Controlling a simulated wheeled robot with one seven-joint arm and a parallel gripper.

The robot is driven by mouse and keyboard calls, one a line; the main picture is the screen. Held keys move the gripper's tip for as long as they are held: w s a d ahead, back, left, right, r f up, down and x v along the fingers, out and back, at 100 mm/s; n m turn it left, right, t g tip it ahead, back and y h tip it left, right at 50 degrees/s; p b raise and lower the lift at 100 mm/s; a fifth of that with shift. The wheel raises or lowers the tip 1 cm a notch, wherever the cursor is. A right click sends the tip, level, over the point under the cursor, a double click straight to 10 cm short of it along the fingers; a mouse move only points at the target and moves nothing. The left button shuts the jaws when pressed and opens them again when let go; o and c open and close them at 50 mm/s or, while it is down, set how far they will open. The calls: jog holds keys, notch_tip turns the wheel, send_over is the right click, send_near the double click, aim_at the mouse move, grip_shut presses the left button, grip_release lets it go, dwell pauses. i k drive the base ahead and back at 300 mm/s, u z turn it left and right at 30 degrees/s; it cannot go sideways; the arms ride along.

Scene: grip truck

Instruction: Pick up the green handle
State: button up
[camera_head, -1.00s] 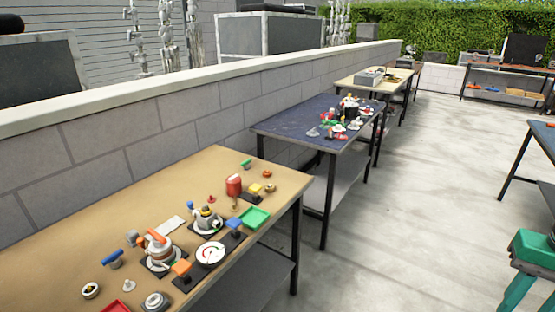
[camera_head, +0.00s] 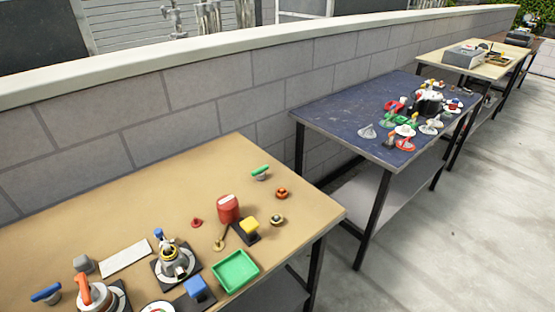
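A small green handle (camera_head: 261,170) on a pale grey base stands near the back right edge of the tan table (camera_head: 110,205). Nothing touches it. On the blue table (camera_head: 330,113) beyond, some green parts (camera_head: 407,120) show among a cluster of small items, too small to make out. My gripper is not in view.
A block wall (camera_head: 220,90) runs behind the tables. Open concrete floor (camera_head: 470,240) lies to the right.

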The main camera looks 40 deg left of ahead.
aim_at(256, 172)
jog(key=u, duration=0.6)
jog(key=i, duration=1)
jog(key=u, duration=0.75)
